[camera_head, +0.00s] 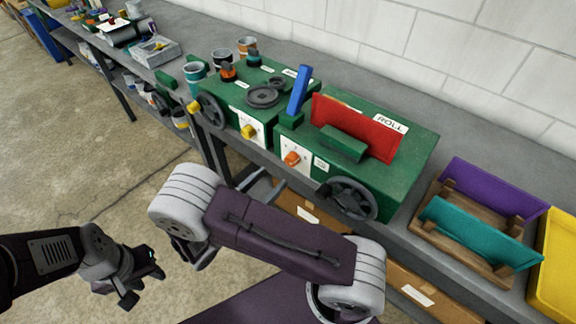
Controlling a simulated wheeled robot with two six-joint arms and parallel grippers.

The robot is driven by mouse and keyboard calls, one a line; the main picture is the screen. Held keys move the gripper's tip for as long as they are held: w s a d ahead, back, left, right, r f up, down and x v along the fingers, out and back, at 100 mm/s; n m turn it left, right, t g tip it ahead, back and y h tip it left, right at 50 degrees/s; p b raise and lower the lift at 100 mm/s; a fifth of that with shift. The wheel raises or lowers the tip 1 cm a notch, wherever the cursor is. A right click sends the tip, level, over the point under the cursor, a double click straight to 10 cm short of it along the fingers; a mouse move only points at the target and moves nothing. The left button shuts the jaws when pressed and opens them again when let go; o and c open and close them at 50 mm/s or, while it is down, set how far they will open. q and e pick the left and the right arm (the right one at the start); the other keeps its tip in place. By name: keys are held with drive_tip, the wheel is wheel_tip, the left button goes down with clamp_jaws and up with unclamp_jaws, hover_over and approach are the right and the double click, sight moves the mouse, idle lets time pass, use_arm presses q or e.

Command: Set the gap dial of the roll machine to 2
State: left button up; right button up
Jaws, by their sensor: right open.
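The roll machine (413,162) is a green box on the bench, labelled ROLL, with a red sheet (355,127) standing on top. A blue lever (299,89) rises at its left end. On its front is a white plate with an orange dial (292,159); the markings are too small to read. My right arm lies across the middle, in front of the machine. My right gripper (262,188) is partly hidden behind it, open, below the dial and apart from it. My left gripper (140,279) is open and empty over the floor at lower left.
A black handwheel (350,198) sticks out from the roll machine's front. Left of it stands another green machine (270,112) with a yellow dial (249,131). A wooden rack (463,237) with purple and teal panels stands at right, beside a yellow bin (560,262).

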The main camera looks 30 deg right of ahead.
sight(289, 162)
drive_tip(key=p+x, duration=0.1)
drive_tip(key=x, duration=0.7)
drive_tip(key=shift+d, duration=0.25)
drive_tip(key=shift+c, duration=0.4)
